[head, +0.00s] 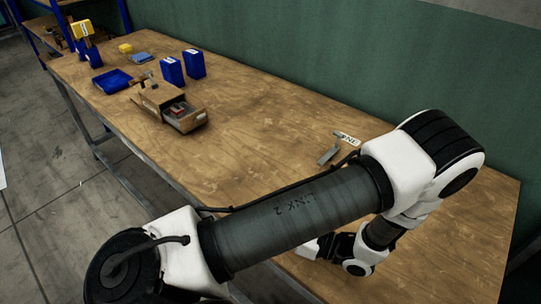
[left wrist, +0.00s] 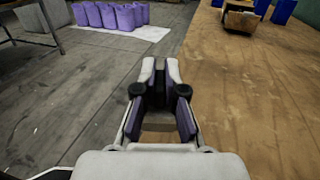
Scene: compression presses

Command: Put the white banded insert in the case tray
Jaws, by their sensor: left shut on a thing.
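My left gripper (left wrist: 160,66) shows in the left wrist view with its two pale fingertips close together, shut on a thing. What it holds is too dark and too hidden between the fingers to identify. It is over the table's edge, with floor to its left. I cannot make out the white banded insert. No tray can be surely told as the case tray; a blue tray (head: 112,81) lies at the far left. My right gripper is not in view.
A wooden box with an open drawer (head: 184,117) stands on the table (head: 262,120), with a small red and grey thing inside. Two blue boxes (head: 172,71) stand behind it. A grey piece (head: 329,154) lies near a white label (head: 347,138). The table's middle is clear.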

